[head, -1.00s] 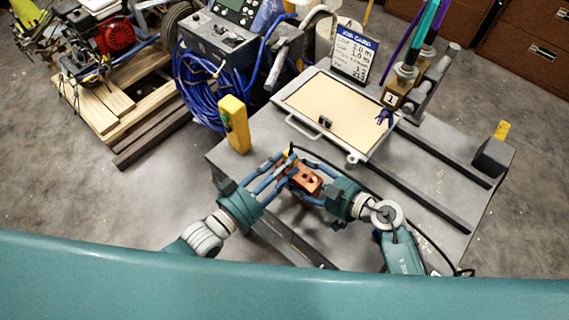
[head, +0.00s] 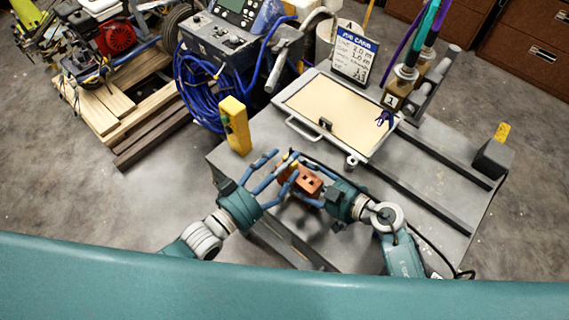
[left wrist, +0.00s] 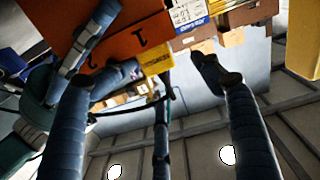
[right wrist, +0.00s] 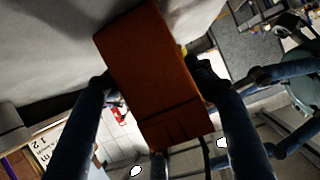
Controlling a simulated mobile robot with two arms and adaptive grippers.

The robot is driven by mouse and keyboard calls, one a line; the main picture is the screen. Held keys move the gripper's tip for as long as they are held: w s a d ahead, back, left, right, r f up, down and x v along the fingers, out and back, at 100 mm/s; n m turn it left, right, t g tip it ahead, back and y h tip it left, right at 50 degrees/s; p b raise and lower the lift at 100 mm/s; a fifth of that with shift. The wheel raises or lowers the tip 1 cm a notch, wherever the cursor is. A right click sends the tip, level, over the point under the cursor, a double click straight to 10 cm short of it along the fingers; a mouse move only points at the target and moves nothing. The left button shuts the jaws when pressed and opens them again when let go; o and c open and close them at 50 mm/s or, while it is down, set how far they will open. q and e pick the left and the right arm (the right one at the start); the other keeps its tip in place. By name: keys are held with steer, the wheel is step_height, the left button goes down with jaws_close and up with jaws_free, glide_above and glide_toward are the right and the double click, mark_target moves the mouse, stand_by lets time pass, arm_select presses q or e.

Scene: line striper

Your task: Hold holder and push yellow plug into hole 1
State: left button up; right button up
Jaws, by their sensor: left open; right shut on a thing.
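The orange-brown holder (head: 307,180) is gripped by my right gripper (right wrist: 152,80) above the table's near edge. It fills the middle of the right wrist view (right wrist: 155,70). In the left wrist view the holder (left wrist: 115,38) shows dark markings on its face. The yellow plug (left wrist: 157,60) is at the holder's lower right edge there, with a dark cable below it. In the head view the plug (head: 291,160) is small, beside the holder's far left end. I cannot tell how deep it sits or in which hole. My left gripper (head: 285,163) is open, its fingers spread near the plug and holder.
The grey table (head: 440,205) carries a cream-topped panel (head: 335,110), a job card (head: 353,55) and a yellow post (head: 235,125) at its left corner. A dark block with a yellow tab (head: 493,155) stands right. A black cable runs near my right arm.

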arm_select(q)
steer(key=shift+f, duration=0.2)
steer(key=v, duration=0.7)
steer(key=shift+r, duration=0.15)
stand_by(0.4)
stand_by(0.5)
arm_select(e)
steer(key=o, duration=1.7)
steer(key=shift+s+d, duration=0.1)
